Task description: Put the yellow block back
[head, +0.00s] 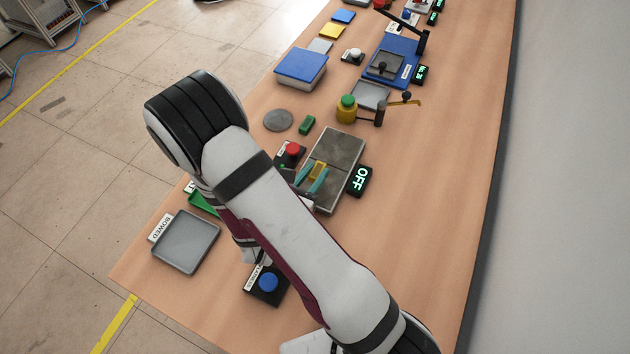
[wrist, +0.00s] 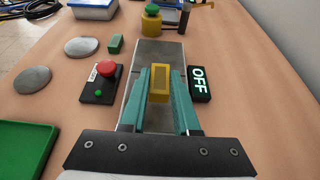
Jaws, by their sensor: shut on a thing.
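The yellow block (wrist: 160,84) is between the two teal fingers of my gripper (wrist: 163,92) in the wrist view. The gripper is shut on it. In the head view the block (head: 319,169) shows between the fingertips (head: 311,177), over the grey metal plate of the heater (head: 339,150). I cannot tell whether the block touches the plate. The heater's display (head: 360,180) reads OFF. My arm hides part of the table near the gripper.
A red button box (wrist: 101,82) stands left of the plate. A green block (wrist: 115,44) and grey discs (wrist: 82,46) lie beyond it. A green tray (wrist: 22,146) is at left. A grey tray (head: 186,242) and a blue button (head: 268,282) are nearer. The table's right side is clear.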

